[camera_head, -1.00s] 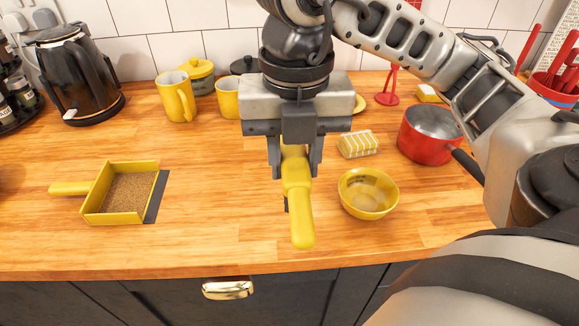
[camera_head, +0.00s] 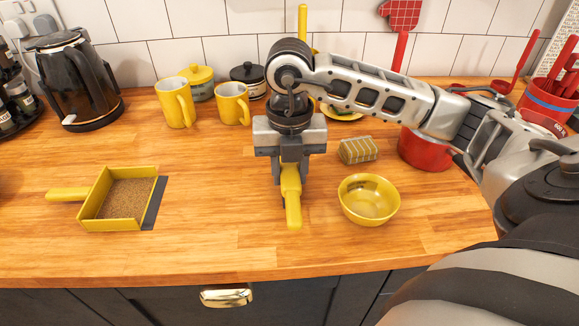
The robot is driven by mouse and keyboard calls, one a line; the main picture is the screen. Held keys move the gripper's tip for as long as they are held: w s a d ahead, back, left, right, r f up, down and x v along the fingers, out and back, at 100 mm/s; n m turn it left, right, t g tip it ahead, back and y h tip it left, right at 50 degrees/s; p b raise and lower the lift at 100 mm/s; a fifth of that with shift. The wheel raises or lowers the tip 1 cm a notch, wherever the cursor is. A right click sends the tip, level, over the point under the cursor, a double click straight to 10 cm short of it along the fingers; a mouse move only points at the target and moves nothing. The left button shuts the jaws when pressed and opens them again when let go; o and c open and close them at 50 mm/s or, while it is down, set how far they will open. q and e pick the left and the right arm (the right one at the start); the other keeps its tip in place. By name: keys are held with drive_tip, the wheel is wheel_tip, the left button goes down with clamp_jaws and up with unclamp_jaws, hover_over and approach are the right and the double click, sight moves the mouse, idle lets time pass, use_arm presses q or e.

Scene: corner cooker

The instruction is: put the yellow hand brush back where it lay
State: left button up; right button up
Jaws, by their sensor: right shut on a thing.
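The yellow hand brush (camera_head: 292,205) is in the middle of the head view, with its handle pointing toward the counter's front edge. My right gripper (camera_head: 290,172) is shut on it from above. The brush is low over or on the wooden counter; I cannot tell whether it touches. Its bristle end is hidden behind the gripper. A yellow dustpan (camera_head: 84,211) with brown crumbs in it lies on the left of the counter. My left gripper is not in view.
A yellow bowl (camera_head: 368,214) stands close to the right of the brush, with a striped sponge (camera_head: 357,150) behind it. A red pot (camera_head: 425,152) is partly hidden by my arm. Yellow mugs (camera_head: 176,104) and a kettle (camera_head: 75,82) stand at the back. The counter (camera_head: 215,200) between dustpan and brush is clear.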

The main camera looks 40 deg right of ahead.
drive_tip(key=shift+f, duration=0.2)
drive_tip(key=o, duration=1)
wheel_tip(320, 180, up, 12)
drive_tip(key=shift+r+p, duration=0.25)
drive_tip(key=shift+p, duration=0.4)
